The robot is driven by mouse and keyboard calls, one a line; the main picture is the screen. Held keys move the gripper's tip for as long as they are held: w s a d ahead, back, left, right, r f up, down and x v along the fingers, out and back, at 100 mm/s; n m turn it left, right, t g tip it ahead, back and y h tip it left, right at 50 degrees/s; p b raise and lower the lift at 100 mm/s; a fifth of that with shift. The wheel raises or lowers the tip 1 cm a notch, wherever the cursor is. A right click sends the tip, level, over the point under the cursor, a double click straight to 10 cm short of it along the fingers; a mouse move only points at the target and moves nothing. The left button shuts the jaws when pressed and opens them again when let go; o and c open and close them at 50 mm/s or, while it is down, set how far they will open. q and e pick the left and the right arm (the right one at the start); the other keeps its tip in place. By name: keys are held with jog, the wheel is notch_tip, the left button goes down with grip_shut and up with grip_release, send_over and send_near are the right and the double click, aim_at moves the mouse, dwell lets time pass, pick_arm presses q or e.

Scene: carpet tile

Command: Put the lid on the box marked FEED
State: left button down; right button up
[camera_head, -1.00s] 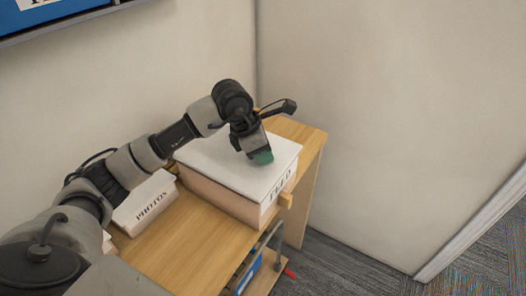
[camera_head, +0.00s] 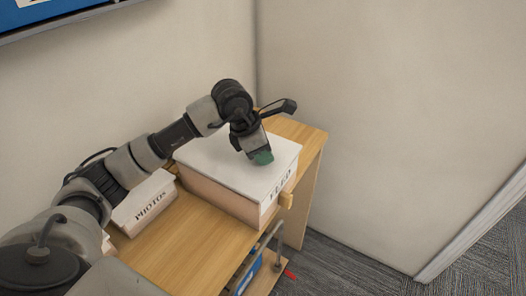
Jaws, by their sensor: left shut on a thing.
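The box marked FEED (camera_head: 222,197) stands on the wooden table near its right end. A white lid (camera_head: 215,158) lies over the top of the box and covers it, with no clear gap visible from here. The gripper hides most of this handle. My right gripper is not in view.
A smaller white box marked PHOTOS (camera_head: 150,205) stands to the left on the wooden table (camera_head: 185,245), below my left arm. Walls close in behind and to the right. Bare table top lies in front of the boxes. Blue and red items show below the table.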

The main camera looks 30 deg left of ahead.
pick_arm(q)
jog(key=shift+f+b, duration=0.55)
jog(key=shift+b, duration=0.25)
dwell(0.8)
dwell(0.3)
jog(key=c, duration=0.9)
grip_release()
jog(key=shift+o, duration=0.2)
